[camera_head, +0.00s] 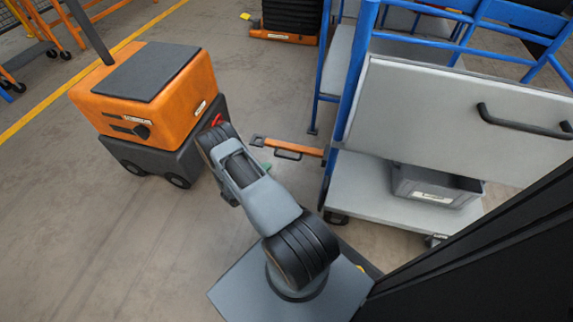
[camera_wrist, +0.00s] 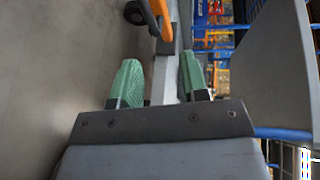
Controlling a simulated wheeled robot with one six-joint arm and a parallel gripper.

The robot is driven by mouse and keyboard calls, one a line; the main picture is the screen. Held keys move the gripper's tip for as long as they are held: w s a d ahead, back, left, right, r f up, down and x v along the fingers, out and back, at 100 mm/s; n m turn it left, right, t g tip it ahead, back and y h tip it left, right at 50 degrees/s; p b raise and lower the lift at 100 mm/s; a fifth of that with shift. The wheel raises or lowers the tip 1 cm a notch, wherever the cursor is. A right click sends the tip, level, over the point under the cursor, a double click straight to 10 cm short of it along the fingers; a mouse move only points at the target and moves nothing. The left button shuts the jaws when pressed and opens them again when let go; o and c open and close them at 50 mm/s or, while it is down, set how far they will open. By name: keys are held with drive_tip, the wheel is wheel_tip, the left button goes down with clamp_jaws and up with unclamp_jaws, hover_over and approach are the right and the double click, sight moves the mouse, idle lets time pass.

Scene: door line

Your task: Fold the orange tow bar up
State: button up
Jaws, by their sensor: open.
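The orange tow bar (camera_head: 292,145) sticks out level to the left from the blue-framed cart in the head view, with a dark handle loop under it. In the wrist view an orange piece (camera_wrist: 159,12) with dark parts shows at the top, beyond my fingers. My gripper (camera_wrist: 157,82) is open, its two green fingers apart. A pale grey strip shows between and beyond them; I cannot tell whether it is within the grasp. In the head view a bit of green fingertip (camera_head: 267,167) shows just below the bar; my arm hides the rest.
The cart has a grey panel (camera_head: 440,100) with a black handle and a lower shelf (camera_head: 365,195) holding a grey bin (camera_head: 437,188). An orange and black tug vehicle (camera_head: 150,95) stands left of my arm.

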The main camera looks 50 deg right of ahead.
sight(286, 157)
drive_tip(key=shift+n, duration=0.5)
drive_tip(key=shift+w+d+f+b, duration=0.1)
drive_tip(key=shift+d+f+b, duration=0.7)
drive_tip(key=shift+d, duration=1.45)
drive_tip(key=shift+w+d+f+b, duration=0.15)
drive_tip(key=shift+d+f+b, duration=0.65)
drive_tip(key=shift+d, duration=1.45)
drive_tip(key=shift+w+d+f+b, duration=0.1)
drive_tip(key=shift+d+f+b, duration=0.65)
drive_tip(key=shift+d, duration=1.5)
drive_tip(key=shift+r, duration=0.1)
clamp_jaws()
